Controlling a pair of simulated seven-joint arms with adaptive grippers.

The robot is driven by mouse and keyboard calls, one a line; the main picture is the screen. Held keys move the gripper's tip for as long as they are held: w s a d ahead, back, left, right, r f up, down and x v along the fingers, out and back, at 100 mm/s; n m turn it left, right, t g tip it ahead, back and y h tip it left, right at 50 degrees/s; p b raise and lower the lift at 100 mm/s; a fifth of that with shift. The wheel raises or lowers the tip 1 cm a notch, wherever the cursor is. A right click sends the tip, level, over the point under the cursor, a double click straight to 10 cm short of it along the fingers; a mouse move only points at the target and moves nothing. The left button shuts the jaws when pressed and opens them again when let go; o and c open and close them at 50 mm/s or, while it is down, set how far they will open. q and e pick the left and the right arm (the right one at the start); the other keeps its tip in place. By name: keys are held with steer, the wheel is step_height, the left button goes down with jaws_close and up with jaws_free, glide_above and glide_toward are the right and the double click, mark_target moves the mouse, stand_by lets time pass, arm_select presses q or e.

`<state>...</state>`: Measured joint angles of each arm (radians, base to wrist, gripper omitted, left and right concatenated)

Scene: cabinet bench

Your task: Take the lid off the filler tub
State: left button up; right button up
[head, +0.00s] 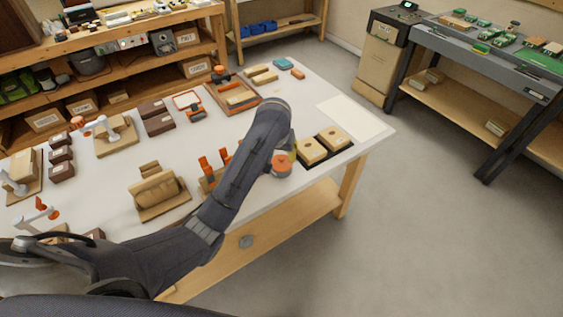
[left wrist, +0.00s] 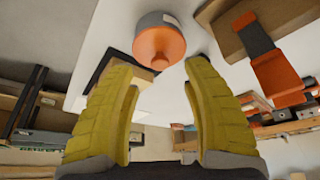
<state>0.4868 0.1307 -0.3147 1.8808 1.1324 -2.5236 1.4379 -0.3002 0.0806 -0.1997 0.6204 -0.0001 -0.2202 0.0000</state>
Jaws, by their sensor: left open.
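The filler tub (head: 282,174) stands near the table's front edge, right of the middle, with its orange lid (head: 281,162) on top. My left arm partly covers it in the head view. In the left wrist view the lid (left wrist: 160,47) and grey tub body (left wrist: 155,19) lie just beyond the fingertips, roughly centred between them. My left gripper (left wrist: 158,70) has its yellow fingers spread apart with nothing between them. In the head view the gripper is mostly hidden behind my arm. My right gripper is not in view.
A dark tray with two tan blocks (head: 311,150) stands right of the tub. Orange clamps (head: 207,168) on a wooden piece stand to its left, partly behind my arm. A white sheet (head: 350,118) lies at the table's right end. Several wooden fixtures fill the left side.

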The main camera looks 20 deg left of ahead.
mark_target(282, 157)
arm_select(q)
steer(key=shift+x, duration=2.25)
steer(key=shift+o, duration=0.3)
jaws_close()
